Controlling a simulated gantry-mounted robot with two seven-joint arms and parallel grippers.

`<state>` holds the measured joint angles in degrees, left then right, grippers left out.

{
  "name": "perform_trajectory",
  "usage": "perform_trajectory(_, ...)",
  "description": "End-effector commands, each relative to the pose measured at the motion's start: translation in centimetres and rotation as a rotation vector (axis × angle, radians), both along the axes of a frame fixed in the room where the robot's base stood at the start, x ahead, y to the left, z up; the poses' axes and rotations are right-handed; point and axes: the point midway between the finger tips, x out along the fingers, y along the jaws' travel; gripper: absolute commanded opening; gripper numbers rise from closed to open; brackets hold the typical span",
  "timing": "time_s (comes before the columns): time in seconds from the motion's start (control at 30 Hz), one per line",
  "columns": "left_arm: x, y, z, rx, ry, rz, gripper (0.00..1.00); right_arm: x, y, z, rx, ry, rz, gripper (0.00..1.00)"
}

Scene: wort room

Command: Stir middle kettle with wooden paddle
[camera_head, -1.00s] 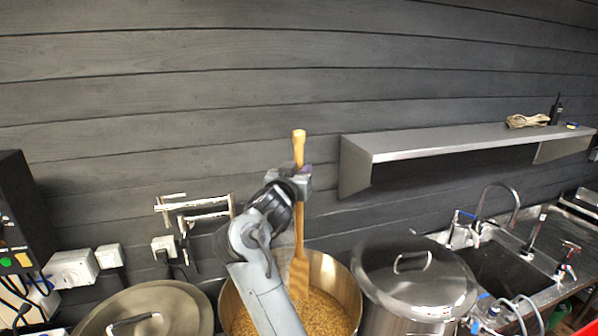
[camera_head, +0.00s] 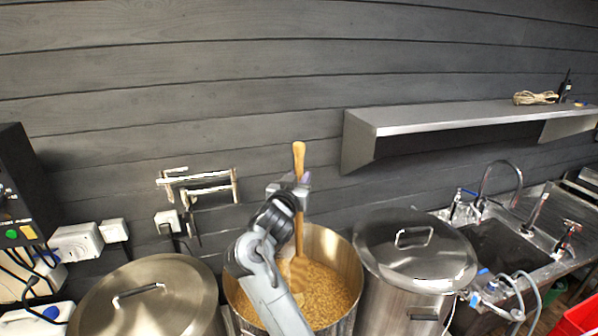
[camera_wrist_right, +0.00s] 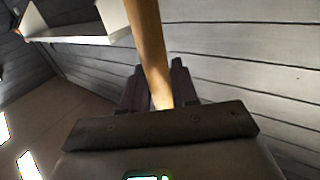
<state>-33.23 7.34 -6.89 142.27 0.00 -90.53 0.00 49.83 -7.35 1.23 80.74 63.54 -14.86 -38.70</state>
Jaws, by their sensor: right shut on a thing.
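The middle kettle (camera_head: 352,262) is open and filled with tan grain mash. The wooden paddle (camera_head: 299,160) stands nearly upright over it, and its lower end is in or at the mash, partly hidden by my arm. My right gripper (camera_head: 301,188) is shut on the paddle's shaft above the kettle rim. In the right wrist view the shaft (camera_wrist_right: 147,45) runs up from between the dark fingers of the gripper (camera_wrist_right: 160,100). My left gripper is not in view.
A lidded kettle (camera_head: 150,300) stands at left and another lidded kettle (camera_head: 440,262) stands close at right. A metal shelf (camera_head: 450,118) juts from the wall at right. A sink (camera_head: 500,248) with taps lies beyond. A control box (camera_head: 18,190) is at far left.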

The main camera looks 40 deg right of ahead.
Motion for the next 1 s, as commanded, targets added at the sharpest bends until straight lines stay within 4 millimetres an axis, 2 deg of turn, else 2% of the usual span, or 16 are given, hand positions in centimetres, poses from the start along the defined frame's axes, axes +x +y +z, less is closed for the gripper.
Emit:
perform_trajectory(0.03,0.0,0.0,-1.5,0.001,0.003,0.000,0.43,0.0,0.0,-1.4,-0.001,0.000,0.000,0.00)
perform_trajectory(0.67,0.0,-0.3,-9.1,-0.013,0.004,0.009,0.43,0.0,0.0,-10.1,-0.002,0.000,0.000,0.00)
perform_trajectory(1.0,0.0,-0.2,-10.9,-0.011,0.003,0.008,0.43,0.0,0.0,-14.6,-0.001,0.001,0.001,0.00)
